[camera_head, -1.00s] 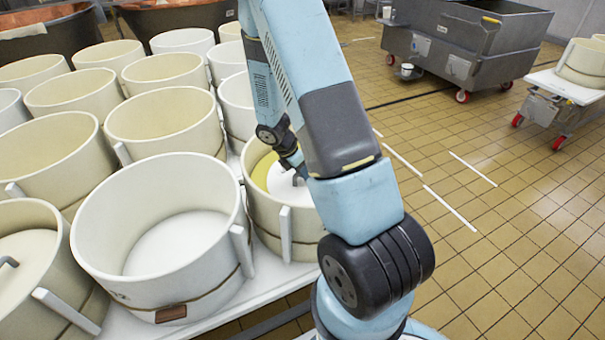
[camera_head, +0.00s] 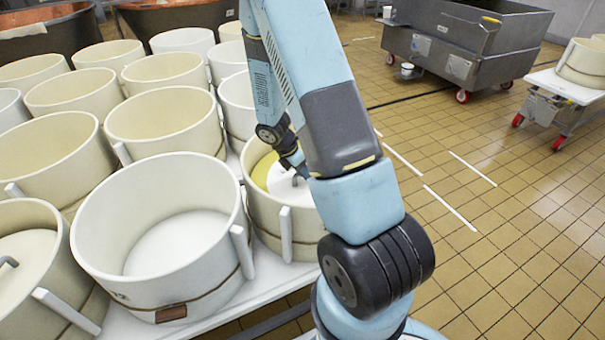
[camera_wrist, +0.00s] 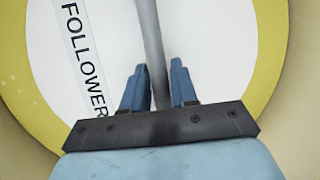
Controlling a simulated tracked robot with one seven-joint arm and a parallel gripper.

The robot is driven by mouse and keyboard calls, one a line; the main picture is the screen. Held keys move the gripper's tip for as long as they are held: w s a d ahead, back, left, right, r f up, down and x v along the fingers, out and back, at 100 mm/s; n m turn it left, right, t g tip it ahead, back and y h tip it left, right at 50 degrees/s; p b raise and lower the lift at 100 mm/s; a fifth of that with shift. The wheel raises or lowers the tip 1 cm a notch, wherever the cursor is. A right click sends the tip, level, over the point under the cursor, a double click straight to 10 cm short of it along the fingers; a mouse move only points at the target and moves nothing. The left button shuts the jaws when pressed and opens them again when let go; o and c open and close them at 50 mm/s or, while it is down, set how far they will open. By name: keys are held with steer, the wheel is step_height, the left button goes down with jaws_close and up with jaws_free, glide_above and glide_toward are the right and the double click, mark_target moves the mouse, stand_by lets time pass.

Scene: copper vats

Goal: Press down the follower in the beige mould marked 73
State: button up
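A beige mould (camera_head: 262,215) stands at the right edge of the white table, partly behind my arm. No number is readable on it. Inside it lies a white follower disc (camera_head: 284,186) with a yellow ring around it. In the wrist view the follower (camera_wrist: 215,50) carries a label reading FOLLOWER, and a grey handle bar (camera_wrist: 150,35) crosses it. The two blue fingers of my gripper (camera_wrist: 159,85) stand on either side of this bar, close to it. I cannot tell whether they clamp it.
A large empty white mould (camera_head: 165,225) stands directly left, its small marking unclear. Several other moulds crowd the white table (camera_head: 140,328). A grey wheeled vat (camera_head: 465,45) and a white-topped cart (camera_head: 565,88) stand beyond open tiled floor on the right.

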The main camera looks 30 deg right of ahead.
steer(key=o, duration=0.4)
steer(key=shift+o, duration=0.2)
steer(key=s+a+r+m+t+y, duration=0.1)
steer(key=a+r+m, duration=0.15)
steer(key=r, duration=0.85)
steer(key=s+a+r+m, duration=0.15)
steer(key=a+r, duration=0.25)
steer(key=r, duration=0.7)
steer(key=s+a+r+m+t+y, duration=0.2)
steer(key=s+r+m+t, duration=0.1)
steer(key=s+r+m, duration=0.5)
steer(key=s+a+r+m+t+y, duration=0.1)
steer(key=s+a+r+m+t, duration=0.2)
steer(key=s+r+m, duration=0.4)
steer(key=s+r, duration=0.4)
steer(key=s, duration=0.1)
steer(key=shift+m+y, duration=0.4)
